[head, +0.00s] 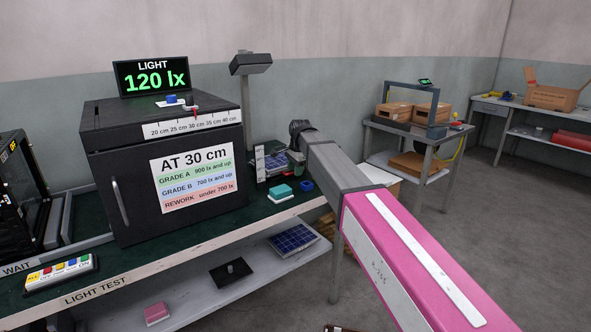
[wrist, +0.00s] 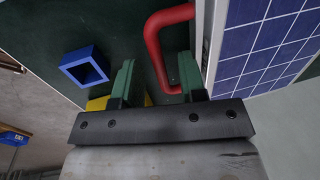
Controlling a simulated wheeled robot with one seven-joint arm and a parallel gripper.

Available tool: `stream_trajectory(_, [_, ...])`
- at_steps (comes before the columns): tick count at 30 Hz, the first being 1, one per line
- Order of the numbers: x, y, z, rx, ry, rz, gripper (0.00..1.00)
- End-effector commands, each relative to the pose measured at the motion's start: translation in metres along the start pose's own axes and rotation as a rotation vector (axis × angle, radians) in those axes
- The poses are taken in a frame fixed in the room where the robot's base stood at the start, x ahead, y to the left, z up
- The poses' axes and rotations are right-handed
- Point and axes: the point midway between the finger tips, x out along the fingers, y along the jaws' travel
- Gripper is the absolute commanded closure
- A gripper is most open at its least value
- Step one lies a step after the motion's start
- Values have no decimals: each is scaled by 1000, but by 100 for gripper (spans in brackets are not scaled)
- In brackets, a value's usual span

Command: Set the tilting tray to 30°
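The tilting tray carries a dark blue gridded panel (head: 272,162) and stands at the right end of the bench, partly hidden by my arm. In the wrist view, the panel (wrist: 265,45) fills the upper right, with a pale edge along its left side. A bent red handle (wrist: 155,50) sits beside that edge. My gripper (wrist: 158,80) has its two green fingers apart, with part of the red handle between them. I see a gap on the left of the handle; contact on the right is unclear. The tray's angle scale is not readable.
A blue square ring (wrist: 84,67) and a yellow piece (wrist: 98,103) lie left of the fingers. In the head view, a teal block (head: 280,190) and the blue ring (head: 306,185) are near the bench edge. A black test box (head: 130,150) stands to the left.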

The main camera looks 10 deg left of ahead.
Motion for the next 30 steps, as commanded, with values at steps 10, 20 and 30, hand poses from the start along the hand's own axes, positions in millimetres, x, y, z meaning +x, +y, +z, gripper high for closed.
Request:
stream_trajectory(10, [0, 0, 0, 0, 0, 0, 98])
stream_trajectory(20, [-2, -1, 0, 0, 0, -1, 100])
stream_trajectory(30, [-20, -9, 0, 0, 0, -4, 100])
